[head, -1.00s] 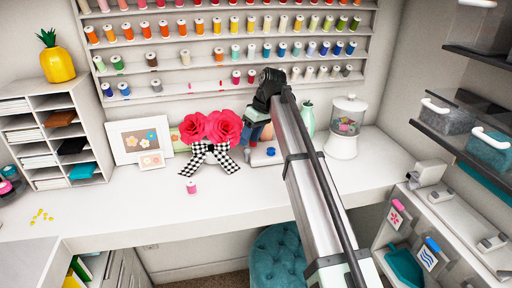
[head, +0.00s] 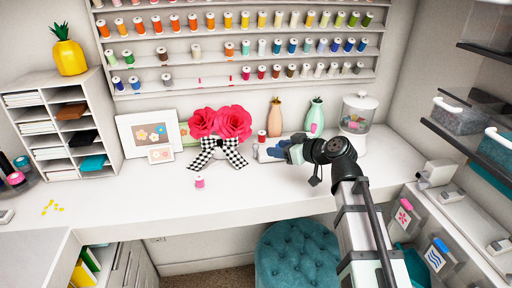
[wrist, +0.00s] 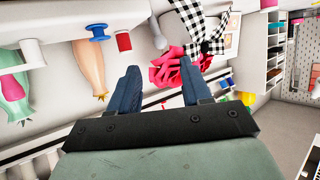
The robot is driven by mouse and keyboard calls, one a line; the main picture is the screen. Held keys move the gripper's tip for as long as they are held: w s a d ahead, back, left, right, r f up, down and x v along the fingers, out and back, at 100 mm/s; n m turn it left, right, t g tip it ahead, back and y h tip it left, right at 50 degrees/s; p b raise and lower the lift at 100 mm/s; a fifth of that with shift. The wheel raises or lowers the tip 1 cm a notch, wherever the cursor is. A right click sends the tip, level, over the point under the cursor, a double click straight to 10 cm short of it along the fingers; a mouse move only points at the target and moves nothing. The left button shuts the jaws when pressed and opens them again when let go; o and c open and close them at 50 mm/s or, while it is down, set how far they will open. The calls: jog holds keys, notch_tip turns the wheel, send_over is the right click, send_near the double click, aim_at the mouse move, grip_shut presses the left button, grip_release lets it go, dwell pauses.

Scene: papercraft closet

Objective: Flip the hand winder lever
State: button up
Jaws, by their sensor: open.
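The hand winder (head: 266,152) is a small white device on the white desk, right of the checkered bow. In the head view my gripper partly hides it.
A red spool (head: 262,136), pink vase (head: 274,117) and green vase (head: 315,114) stand behind the winder. A glass jar (head: 357,112) stands right. Pink flowers (head: 220,123) with the bow and a pink spool (head: 199,182) are left.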

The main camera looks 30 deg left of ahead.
aim_at(258, 146)
jog(key=x, duration=1.1)
jog(key=shift+f, duration=0.15)
jog(key=shift+c, duration=0.3)
grip_shut()
jog(key=shift+a, duration=0.1)
